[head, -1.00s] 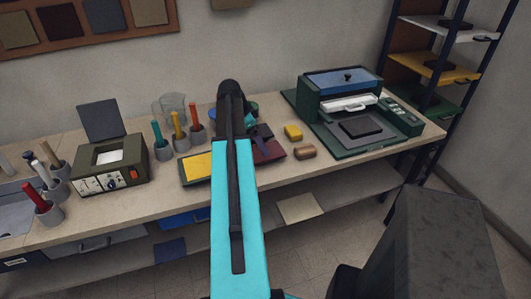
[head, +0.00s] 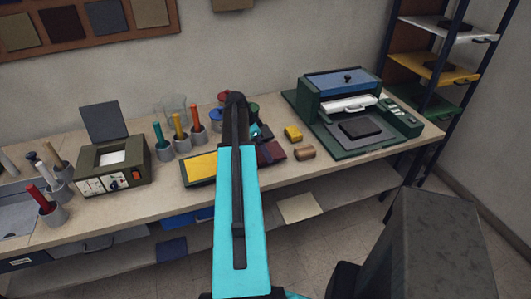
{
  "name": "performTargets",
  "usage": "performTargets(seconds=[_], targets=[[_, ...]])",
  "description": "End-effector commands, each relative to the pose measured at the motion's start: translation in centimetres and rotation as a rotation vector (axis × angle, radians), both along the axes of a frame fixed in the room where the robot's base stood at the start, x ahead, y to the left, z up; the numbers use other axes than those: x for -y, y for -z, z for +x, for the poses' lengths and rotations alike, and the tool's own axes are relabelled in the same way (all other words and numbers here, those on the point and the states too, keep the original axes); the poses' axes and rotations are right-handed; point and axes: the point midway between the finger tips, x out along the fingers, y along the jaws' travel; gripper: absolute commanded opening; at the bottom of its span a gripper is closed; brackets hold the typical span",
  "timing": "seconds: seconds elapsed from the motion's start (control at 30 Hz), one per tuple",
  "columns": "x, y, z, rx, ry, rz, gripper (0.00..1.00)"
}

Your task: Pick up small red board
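A dark red board (head: 274,152) lies flat on the workbench (head: 330,165), just right of my arm. Its left part is hidden behind the arm. My arm reaches out over the bench, and what seems to be my gripper (head: 262,133) shows only as a small dark and cyan shape beside the arm's far end, above or at the back of the red board. Its fingers cannot be made out, and I cannot tell if it touches the board.
A yellow board (head: 203,166) lies left of the arm. A yellow block (head: 293,133) and a brown block (head: 305,153) lie to the right, before a green press (head: 340,100). Cups with coloured handles (head: 182,142) and an olive box (head: 112,165) stand left. Coloured pots (head: 216,118) stand behind.

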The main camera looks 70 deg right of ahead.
Motion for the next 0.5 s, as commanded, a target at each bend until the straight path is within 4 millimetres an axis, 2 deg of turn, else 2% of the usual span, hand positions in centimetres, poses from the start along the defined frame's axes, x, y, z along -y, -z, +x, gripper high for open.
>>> performTargets(seconds=[0.2, 0.5], targets=[[0.28, 1.06, -0.41, 0.000, 0.001, 0.000, 1.00], [0.30, 1.19, -0.44, 0.000, 0.001, 0.000, 1.00]])
